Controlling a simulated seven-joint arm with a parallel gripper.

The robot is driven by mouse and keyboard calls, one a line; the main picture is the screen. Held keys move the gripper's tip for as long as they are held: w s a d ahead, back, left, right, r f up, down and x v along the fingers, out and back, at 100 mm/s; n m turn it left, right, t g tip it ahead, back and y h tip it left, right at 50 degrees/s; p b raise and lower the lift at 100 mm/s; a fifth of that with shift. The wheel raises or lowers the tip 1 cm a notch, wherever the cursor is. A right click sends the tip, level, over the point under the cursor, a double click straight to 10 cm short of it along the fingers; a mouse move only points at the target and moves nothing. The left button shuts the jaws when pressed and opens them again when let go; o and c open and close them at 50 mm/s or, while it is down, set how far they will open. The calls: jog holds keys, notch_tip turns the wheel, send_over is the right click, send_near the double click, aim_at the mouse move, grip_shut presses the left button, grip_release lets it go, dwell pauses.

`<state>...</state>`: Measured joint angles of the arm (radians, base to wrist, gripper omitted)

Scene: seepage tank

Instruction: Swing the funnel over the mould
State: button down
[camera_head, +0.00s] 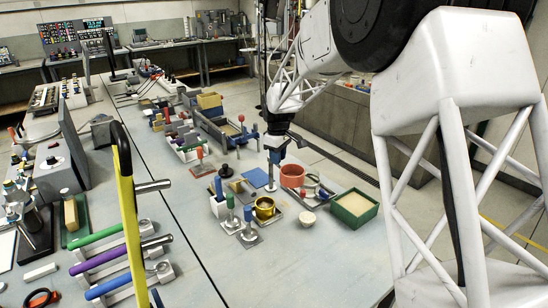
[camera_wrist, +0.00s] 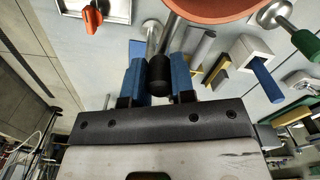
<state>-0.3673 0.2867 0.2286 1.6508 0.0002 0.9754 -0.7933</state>
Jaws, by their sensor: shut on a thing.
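The round terracotta-coloured funnel (camera_head: 292,176) stands just right of my gripper (camera_head: 276,160) in the head view. Its curved underside (camera_wrist: 215,8) shows at the top of the wrist view. My gripper (camera_wrist: 158,66) has blue fingers shut on a black handle (camera_wrist: 159,75). A grey bar runs from that handle up toward the funnel. A metal post (camera_wrist: 150,35) stands close beside the bar. I cannot tell for sure which thing is the mould; a green box with a pale filling (camera_head: 354,209) stands right of the funnel, and a small pale cup (camera_head: 307,218) sits in front.
A yellow pot (camera_head: 264,207) and green- and blue-handled tools stand left and in front of the funnel. A blue mat (camera_head: 256,177) lies left of it. Racks and boxes fill the bench behind. The bench's front middle (camera_head: 290,265) is clear.

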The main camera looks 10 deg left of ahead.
jog(key=w+n, duration=0.1)
jog(key=n, duration=0.2)
jog(key=w+d+n, duration=0.1)
jog(key=n, duration=0.3)
jog(key=w+d+n, duration=0.1)
jog(key=w+n, duration=0.1)
jog(key=n, duration=0.1)
jog(key=shift+w+n, duration=0.1)
jog(key=shift+n, duration=0.2)
dwell(0.4)
jog(key=c, duration=1)
grip_release()
jog(key=shift+o, duration=0.2)
notch_tip(320, 180, up, 8)
jog(key=shift+f, duration=0.1)
